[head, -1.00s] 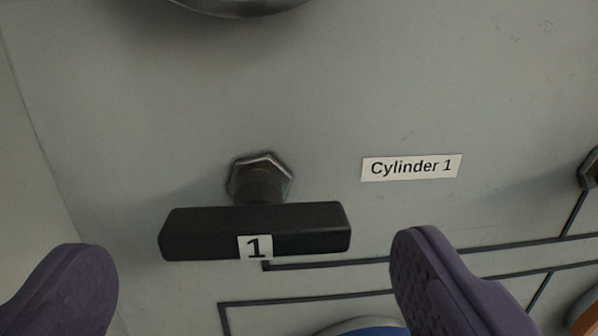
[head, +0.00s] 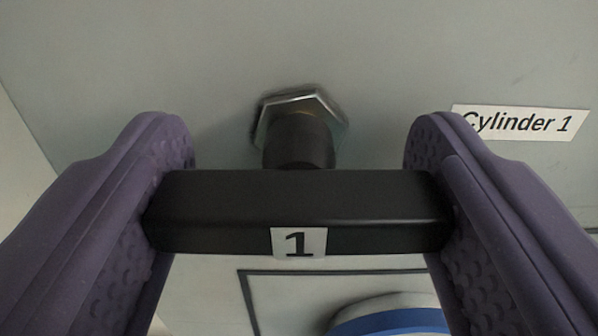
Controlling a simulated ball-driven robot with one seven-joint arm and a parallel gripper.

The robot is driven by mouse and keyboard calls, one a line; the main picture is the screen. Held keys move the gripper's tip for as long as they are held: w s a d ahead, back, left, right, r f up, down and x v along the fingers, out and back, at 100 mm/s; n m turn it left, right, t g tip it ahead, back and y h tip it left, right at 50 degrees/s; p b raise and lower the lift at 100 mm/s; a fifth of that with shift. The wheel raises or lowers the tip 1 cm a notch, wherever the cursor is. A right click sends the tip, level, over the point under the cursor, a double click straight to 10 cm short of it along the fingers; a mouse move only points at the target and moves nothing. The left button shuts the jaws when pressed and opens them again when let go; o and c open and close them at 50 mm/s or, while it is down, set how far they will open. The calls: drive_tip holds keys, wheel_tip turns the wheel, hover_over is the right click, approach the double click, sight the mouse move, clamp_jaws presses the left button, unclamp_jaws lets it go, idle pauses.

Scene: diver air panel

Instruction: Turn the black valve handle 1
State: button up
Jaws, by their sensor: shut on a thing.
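The black valve handle 1 (head: 225,210) is a bar lying level across the middle of the head view, with a white "1" label on its front. Its dark stem and metal hex nut (head: 335,115) join it to the panel behind. My gripper (head: 298,200) has its two purple fingers on the left and right ends of the bar. It is shut on the handle, and the fingers cover both bar ends.
The grey panel (head: 300,45) fills the background. A blue and white round part (head: 390,318) shows below the handle. Dark lines run on the panel there.

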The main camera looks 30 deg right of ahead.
drive_tip(key=shift+n, duration=0.3)
drive_tip(key=n, duration=0.2)
drive_tip(key=shift+a+n, duration=0.1)
drive_tip(key=shift+n, duration=0.3)
drive_tip(key=n, duration=0.8)
drive_tip(key=shift+w+p, duration=0.1)
drive_tip(key=shift+p, duration=0.3)
drive_tip(key=shift+f+n, duration=0.1)
drive_tip(key=shift+n, duration=2.2)
drive_tip(key=o, duration=1)
drive_tip(key=shift+o, duration=0.2)
